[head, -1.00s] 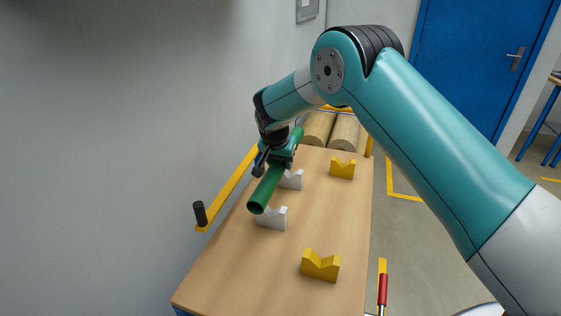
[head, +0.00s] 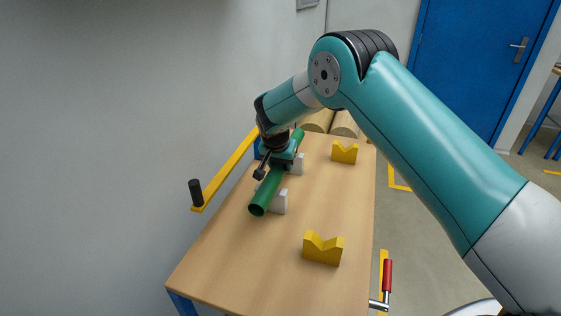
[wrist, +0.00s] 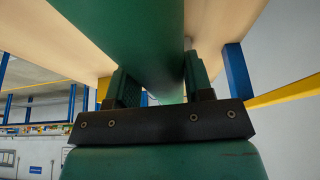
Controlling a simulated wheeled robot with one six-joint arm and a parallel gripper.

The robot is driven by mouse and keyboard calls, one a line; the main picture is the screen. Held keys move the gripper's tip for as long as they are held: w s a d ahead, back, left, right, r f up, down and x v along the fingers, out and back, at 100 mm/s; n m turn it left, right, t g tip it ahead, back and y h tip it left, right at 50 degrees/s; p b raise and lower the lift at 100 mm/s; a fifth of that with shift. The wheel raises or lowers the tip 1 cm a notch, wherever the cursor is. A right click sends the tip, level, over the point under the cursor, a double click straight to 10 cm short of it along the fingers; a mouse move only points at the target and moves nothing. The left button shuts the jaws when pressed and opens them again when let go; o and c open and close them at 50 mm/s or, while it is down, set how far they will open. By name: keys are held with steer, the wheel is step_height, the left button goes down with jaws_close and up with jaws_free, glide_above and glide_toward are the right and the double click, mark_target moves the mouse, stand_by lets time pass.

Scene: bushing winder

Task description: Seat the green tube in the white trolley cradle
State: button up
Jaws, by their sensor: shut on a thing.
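The green tube (head: 271,190) is held by my gripper (head: 279,161) near its far half, with its open end toward the front of the table. In the wrist view the tube (wrist: 125,30) runs between the two jaws (wrist: 160,88). Two white V-notched blocks form the trolley cradle: a near one (head: 279,203) and a far one (head: 299,165). The tube passes across the left part of both blocks in the picture, hiding their notches. I cannot tell whether it touches them or hangs just above.
Two yellow V-blocks, near (head: 323,249) and far (head: 344,152), stand on the right side of the wooden tabletop (head: 240,260). A yellow bar with a black post (head: 196,193) runs along the left edge. A red-handled crank (head: 387,275) is at the front right. Wooden rolls (head: 343,125) lie behind.

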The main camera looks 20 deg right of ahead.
steer(key=shift+f, duration=0.35)
steer(key=shift+f+b, duration=0.4)
steer(key=shift+b, duration=0.1)
stand_by(0.3)
steer(key=o, duration=1.3)
steer(key=b+v, duration=0.2)
steer(key=v, duration=1.5)
steer(key=shift+s+r+b, duration=0.1)
steer(key=shift+r+b, duration=0.1)
steer(key=shift+b, duration=0.1)
